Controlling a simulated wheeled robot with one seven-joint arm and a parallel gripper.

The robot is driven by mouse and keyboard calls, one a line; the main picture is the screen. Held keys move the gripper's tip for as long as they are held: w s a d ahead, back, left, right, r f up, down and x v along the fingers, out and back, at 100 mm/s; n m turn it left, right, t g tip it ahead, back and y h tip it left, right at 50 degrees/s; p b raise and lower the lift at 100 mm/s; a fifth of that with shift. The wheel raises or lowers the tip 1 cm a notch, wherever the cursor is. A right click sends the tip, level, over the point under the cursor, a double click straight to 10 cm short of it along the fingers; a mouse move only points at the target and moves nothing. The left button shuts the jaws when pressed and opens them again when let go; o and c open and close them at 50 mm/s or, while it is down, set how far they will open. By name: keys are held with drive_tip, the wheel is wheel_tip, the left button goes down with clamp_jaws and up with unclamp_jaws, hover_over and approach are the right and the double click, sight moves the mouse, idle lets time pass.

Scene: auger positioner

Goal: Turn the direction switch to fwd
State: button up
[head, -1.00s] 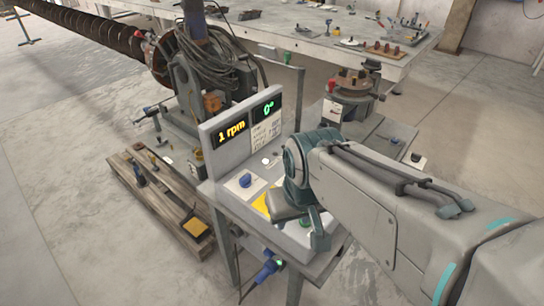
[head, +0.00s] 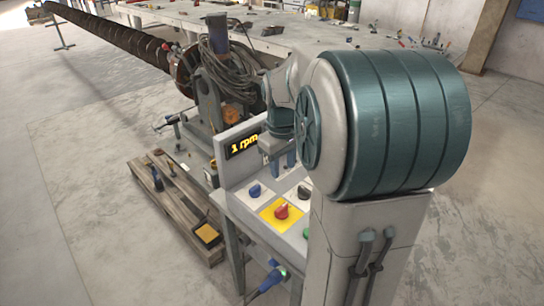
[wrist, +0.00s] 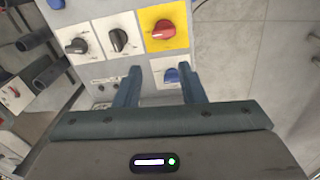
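The control panel (head: 250,207) carries several knobs. A red knob (head: 282,211) sits on a yellow plate, a blue knob (head: 254,191) is left of it and a black knob (head: 303,190) is partly behind my arm. The labels are too small to tell which is the direction switch.
A raised display (head: 243,147) reading 1 rpm stands at the panel's back, near my gripper. A wooden pallet (head: 185,200) lies on the floor to the left. A blue plug (head: 272,279) sticks out below the panel. The floor at far left is clear.

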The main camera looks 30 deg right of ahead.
drive_tip(key=w+d+f+n, duration=0.1)
drive_tip(key=w+d+f, duration=0.25)
drive_tip(key=d, duration=0.65)
drive_tip(key=shift+g+y, duration=0.3)
drive_tip(key=shift+y, duration=0.1)
drive_tip(key=f, duration=0.4)
drive_tip(key=f+p, duration=0.1)
drive_tip(key=f, duration=0.3)
drive_tip(key=w+f+p, duration=0.1)
drive_tip(key=f, duration=0.4)
drive_tip(key=shift+d, duration=0.2)
drive_tip(key=shift+c, duration=0.3)
clamp_jaws()
